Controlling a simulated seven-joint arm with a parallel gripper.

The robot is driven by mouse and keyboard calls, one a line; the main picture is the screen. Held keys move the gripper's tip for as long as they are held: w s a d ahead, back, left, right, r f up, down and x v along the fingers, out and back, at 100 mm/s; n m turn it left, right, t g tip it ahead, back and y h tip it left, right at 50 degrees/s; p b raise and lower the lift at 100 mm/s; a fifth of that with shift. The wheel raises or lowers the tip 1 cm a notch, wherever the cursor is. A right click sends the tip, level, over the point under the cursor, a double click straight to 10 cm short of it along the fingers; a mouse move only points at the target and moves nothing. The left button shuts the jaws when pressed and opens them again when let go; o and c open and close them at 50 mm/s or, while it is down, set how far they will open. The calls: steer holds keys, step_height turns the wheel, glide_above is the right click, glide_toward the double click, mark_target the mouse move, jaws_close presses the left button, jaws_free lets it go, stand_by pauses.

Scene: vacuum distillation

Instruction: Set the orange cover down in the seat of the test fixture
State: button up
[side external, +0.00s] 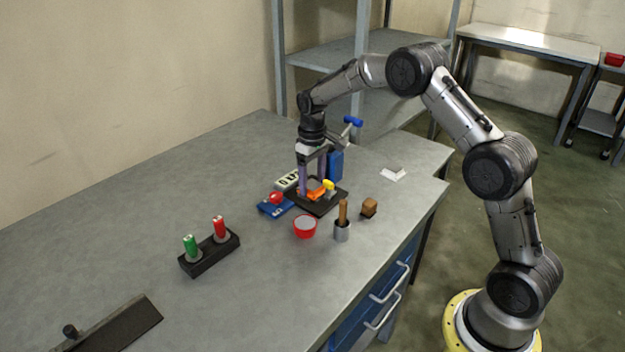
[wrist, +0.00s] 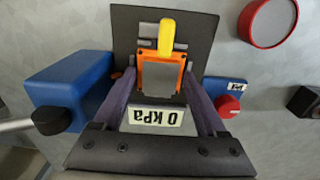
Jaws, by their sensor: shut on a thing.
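The orange cover (side external: 315,189) is between the purple fingers of my gripper (side external: 312,178), low over the black plate of the test fixture (side external: 321,208). In the wrist view the cover (wrist: 147,73) is an orange frame around a grey square, with my gripper (wrist: 160,80) shut on its two sides. The fixture's black plate (wrist: 126,32) lies beyond and under it. A yellow handle (wrist: 167,35) stands at the cover's far edge. The seat is hidden under the cover, and I cannot tell whether the cover touches it.
A blue box with a lever (wrist: 72,88) stands close beside the fixture. A 0 kPa display (wrist: 155,118) and a blue block with a red knob (wrist: 228,105) are near.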

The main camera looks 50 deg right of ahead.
steer(key=o, duration=1.5)
steer(key=shift+f, duration=0.1)
steer(key=shift+o, duration=0.4)
steer(key=shift+f, duration=0.1)
steer(key=shift+r, duration=3.65)
